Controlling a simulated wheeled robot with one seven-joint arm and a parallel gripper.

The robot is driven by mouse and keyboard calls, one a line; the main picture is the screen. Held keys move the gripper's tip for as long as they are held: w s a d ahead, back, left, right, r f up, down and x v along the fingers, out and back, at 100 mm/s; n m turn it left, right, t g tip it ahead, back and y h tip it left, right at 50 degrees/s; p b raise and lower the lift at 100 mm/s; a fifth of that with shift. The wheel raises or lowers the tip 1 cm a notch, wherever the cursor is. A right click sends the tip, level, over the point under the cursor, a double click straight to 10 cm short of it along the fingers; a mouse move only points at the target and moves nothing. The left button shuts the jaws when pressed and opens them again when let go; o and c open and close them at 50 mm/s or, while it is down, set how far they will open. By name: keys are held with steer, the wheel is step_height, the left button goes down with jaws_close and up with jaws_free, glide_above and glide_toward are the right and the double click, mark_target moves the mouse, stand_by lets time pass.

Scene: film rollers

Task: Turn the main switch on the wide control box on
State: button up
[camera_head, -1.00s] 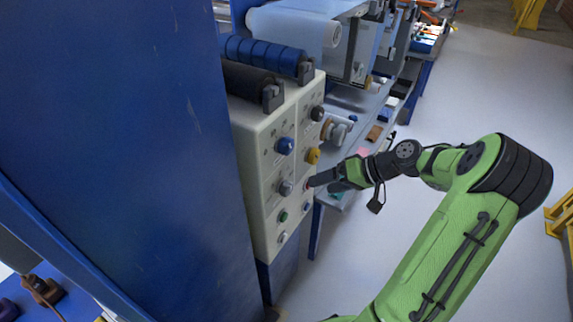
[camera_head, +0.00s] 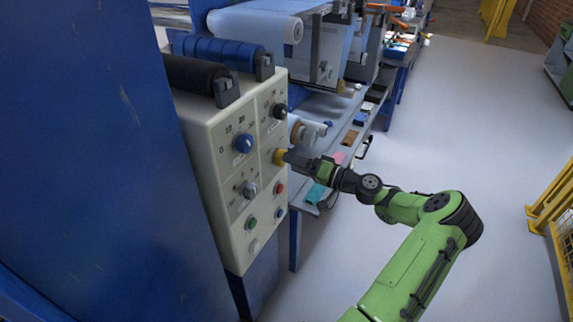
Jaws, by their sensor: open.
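The cream control box (camera_head: 213,150) stands at left centre, its front panel facing right. The panel carries a blue knob (camera_head: 243,144), a black knob (camera_head: 279,111), a yellow knob (camera_head: 280,157) and a grey knob (camera_head: 249,189). Below are a red button (camera_head: 279,188), a green button (camera_head: 251,223) and pale buttons. The labels are too small to read, so I cannot tell which is the main switch. My gripper (camera_head: 291,157) is open, its dark fingertips right at the yellow knob. Whether they touch it or straddle it is hard to see.
Dark and blue rollers (camera_head: 215,50) sit on top of the box. A blue panel (camera_head: 90,130) fills the left side. Behind the box, a machine with a film roll (camera_head: 255,24) and a bench runs back. Open floor (camera_head: 460,120) lies right; yellow barriers (camera_head: 555,215) stand at the far right.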

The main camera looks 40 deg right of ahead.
steer(key=x, duration=0.3)
steer(key=shift+c, duration=0.5)
steer(key=c, duration=1)
steer(key=shift+o, duration=0.2)
